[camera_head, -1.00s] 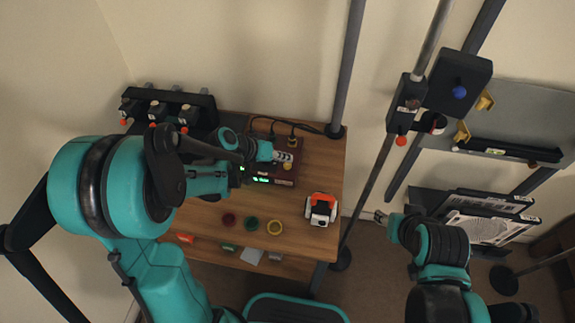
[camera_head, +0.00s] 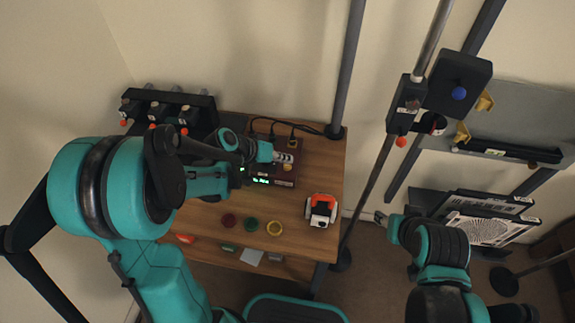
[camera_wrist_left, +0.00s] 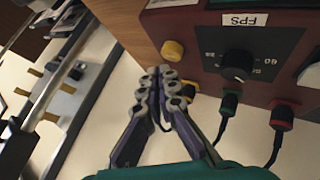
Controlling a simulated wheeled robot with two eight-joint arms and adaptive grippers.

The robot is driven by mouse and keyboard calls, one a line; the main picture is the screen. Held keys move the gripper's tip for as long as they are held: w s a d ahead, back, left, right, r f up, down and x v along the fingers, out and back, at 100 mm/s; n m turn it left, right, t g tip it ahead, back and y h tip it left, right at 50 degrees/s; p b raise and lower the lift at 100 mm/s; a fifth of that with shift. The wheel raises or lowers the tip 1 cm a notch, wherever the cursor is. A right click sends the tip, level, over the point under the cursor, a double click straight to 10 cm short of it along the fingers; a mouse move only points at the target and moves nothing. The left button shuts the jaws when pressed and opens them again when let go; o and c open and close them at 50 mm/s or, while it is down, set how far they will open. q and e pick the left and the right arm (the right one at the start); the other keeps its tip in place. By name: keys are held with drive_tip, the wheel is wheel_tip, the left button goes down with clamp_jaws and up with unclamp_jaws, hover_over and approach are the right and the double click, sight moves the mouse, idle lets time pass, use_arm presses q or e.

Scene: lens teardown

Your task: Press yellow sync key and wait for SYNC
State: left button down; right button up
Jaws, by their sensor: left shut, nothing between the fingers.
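A dark red control box (camera_head: 293,148) stands on the wooden table, with a small green lit display (camera_head: 261,181) whose text is too small to read. In the left wrist view the box (camera_wrist_left: 180,22) carries a dial marked FPS and a round yellow key (camera_wrist_left: 173,50) near its edge. My left gripper (camera_head: 284,157) is over the box. In the left wrist view its closed, empty fingertips (camera_wrist_left: 160,72) are just beside the yellow key; contact cannot be told. My right gripper (camera_head: 380,218) is away to the right of the table, too small to read its jaws.
Cables run from plugs at the box's back. A white and orange device (camera_head: 321,211) and red, green and yellow rings (camera_head: 274,228) lie toward the table's front. A black rack (camera_head: 168,105) stands at the back left. A grey pole (camera_head: 349,65) rises at the right edge.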

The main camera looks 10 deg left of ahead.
sight(285, 167)
use_arm(q)
drive_tip(key=shift+f, duration=0.1)
drive_tip(key=shift+f+b, duration=0.35)
drive_tip(key=shift+b, duration=0.1)
drive_tip(key=shift+f+b, duration=0.35)
drive_tip(key=shift+f, duration=0.05)
idle(0.5)
drive_tip(key=shift+r, duration=0.15)
drive_tip(key=shift+r+p, duration=0.65)
drive_tip(key=shift+r, duration=0.1)
wheel_tip(285, 167, up, 5)
drive_tip(key=p, duration=0.4)
idle(0.3)
